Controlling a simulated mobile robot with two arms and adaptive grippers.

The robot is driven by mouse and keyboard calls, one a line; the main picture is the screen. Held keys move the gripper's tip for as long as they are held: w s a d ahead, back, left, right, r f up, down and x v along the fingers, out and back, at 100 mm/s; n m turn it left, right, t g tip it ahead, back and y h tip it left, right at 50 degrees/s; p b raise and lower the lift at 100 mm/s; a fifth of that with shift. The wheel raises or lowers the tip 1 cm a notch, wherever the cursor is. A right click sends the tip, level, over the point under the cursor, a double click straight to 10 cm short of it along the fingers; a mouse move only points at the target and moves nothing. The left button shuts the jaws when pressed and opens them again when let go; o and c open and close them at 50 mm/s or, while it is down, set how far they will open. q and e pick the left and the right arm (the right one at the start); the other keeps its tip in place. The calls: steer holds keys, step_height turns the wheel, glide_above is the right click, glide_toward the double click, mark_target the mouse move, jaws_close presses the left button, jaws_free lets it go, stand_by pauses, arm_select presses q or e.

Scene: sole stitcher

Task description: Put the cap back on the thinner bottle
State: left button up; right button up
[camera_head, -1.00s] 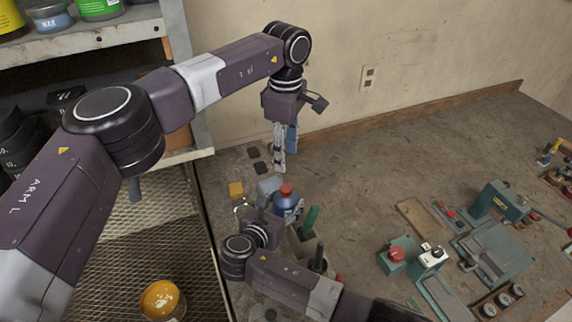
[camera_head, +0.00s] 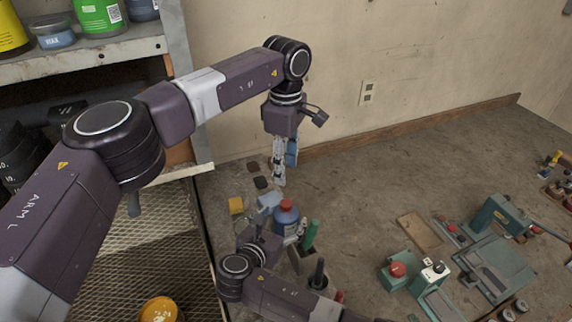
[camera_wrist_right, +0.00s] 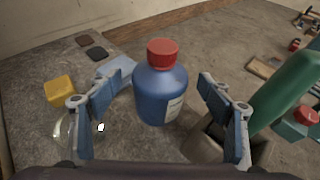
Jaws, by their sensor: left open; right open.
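The thinner bottle (camera_head: 286,218) is blue with a pale label and stands upright on the bench. It fills the middle of the right wrist view (camera_wrist_right: 158,98). A red cap (camera_wrist_right: 163,53) sits on its top and also shows in the head view (camera_head: 286,204); I cannot tell whether it is tight. My right gripper (camera_wrist_right: 160,92) is open, with one finger on each side of the bottle in its wrist view, and no contact shows. My left gripper (camera_head: 279,165) is open and empty, hanging above the bench near the wall, behind the bottle.
A yellow block (camera_wrist_right: 60,89) and a clear glass jar (camera_wrist_right: 72,128) stand left of the bottle. A grey holder (camera_wrist_right: 205,145) with a green-handled tool (camera_wrist_right: 288,90) stands close on the right. Green machines (camera_head: 490,265) stand farther right. The bench between is mostly clear.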

steer(key=v, duration=1)
steer(key=shift+s, duration=0.4)
steer(key=shift+a, duration=0.15)
